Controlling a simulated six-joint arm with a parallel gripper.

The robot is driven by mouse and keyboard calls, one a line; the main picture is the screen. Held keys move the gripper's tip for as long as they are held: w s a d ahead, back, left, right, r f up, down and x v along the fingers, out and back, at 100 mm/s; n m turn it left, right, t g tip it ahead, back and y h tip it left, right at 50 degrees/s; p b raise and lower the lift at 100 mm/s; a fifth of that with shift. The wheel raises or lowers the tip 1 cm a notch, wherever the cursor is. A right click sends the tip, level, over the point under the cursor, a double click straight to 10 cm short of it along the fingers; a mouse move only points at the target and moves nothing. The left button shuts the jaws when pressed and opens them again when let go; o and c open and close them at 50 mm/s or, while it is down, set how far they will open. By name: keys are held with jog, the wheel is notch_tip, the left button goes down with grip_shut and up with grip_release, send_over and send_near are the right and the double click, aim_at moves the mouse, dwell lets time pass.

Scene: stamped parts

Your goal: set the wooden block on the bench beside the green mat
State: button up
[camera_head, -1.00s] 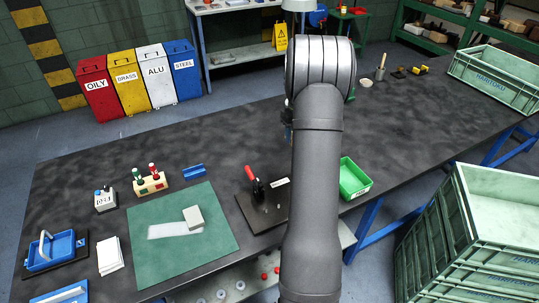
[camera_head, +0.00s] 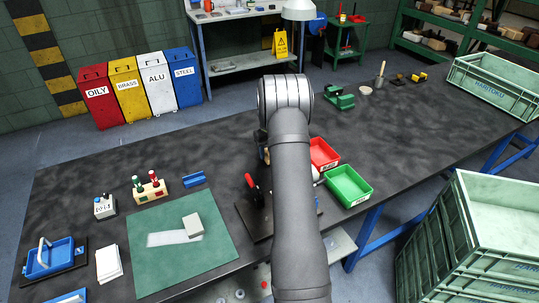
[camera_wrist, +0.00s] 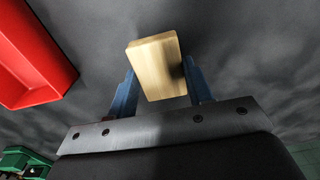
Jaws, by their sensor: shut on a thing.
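The wooden block (camera_wrist: 153,68) is pale and boxy, and shows in the wrist view between the blue fingers of my gripper (camera_wrist: 160,76). My gripper is shut on it, with the block standing out past the fingertips over the dark bench surface. In the head view my arm hides most of the gripper and the block. The green mat (camera_head: 148,278) lies on the bench (camera_head: 90,172) at the front left, to the left of my arm. A grey block (camera_head: 193,225) and a pale strip (camera_head: 168,238) lie on the mat.
A red-handled clamp (camera_head: 253,190) on a dark plate stands between mat and arm. A red bin (camera_head: 323,154) and a green bin (camera_head: 349,185) are right of my arm. A socket stand (camera_head: 150,189), blue piece (camera_head: 194,179) and button box (camera_head: 104,206) sit behind the mat. Bench behind these is clear.

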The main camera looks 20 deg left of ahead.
jog(key=shift+f, duration=0.9)
jog(key=o, duration=1)
jog(key=shift+f, duration=0.15)
notch_tip(320, 180, up, 12)
jog(key=shift+r, duration=0.2)
jog(key=shift+f, duration=4.4)
